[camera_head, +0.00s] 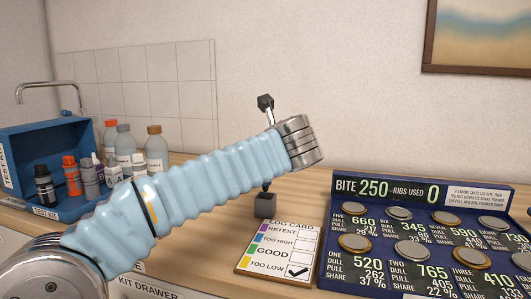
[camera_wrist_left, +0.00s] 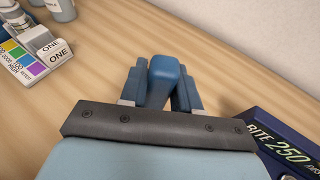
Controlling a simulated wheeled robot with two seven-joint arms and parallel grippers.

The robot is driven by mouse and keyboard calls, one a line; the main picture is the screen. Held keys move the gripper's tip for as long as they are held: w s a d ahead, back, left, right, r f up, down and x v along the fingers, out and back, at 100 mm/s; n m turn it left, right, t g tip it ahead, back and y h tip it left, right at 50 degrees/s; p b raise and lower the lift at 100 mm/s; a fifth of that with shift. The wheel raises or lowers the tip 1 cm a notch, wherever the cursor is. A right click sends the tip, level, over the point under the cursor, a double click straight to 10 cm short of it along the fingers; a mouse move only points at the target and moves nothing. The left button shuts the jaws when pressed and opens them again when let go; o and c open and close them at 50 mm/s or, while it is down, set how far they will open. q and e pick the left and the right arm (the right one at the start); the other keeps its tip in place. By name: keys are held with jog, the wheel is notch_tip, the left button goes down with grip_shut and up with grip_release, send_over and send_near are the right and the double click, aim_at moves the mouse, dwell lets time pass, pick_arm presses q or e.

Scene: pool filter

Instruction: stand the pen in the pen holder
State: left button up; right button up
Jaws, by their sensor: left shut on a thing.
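My left gripper (camera_wrist_left: 160,100) shows in the left wrist view, its two dark blue fingers shut on a blue thing with a rounded end (camera_wrist_left: 160,72). I cannot tell what this blue thing is. In the head view my left arm comes in from the left across the middle, and I cannot make out the gripper's fingers there. I see no pen and no pen holder that I can name for sure; the arm hides part of the counter. My right gripper is not in view.
A blue test kit box (camera_head: 30,145) with several bottles stands at left. A log card (camera_head: 265,268) lies in front, beside a dark board (camera_head: 345,182) with several metal discs at right. A dark block (camera_head: 265,205) shows below the arm. Bare wood (camera_wrist_left: 225,55) shows ahead of the gripper.

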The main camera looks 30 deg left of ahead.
pick_arm(q)
jog(key=shift+f+b, duration=0.85)
jog(key=shift+f, duration=0.5)
dwell(0.4)
jog(key=o, duration=1.6)
notch_tip(320, 180, up, 3)
jog(key=p, duration=0.3)
jog(key=shift+r+p, duration=0.2)
jog(key=shift+p, duration=0.15)
jog(key=shift+r+p, duration=0.5)
jog(key=shift+r, duration=2.3)
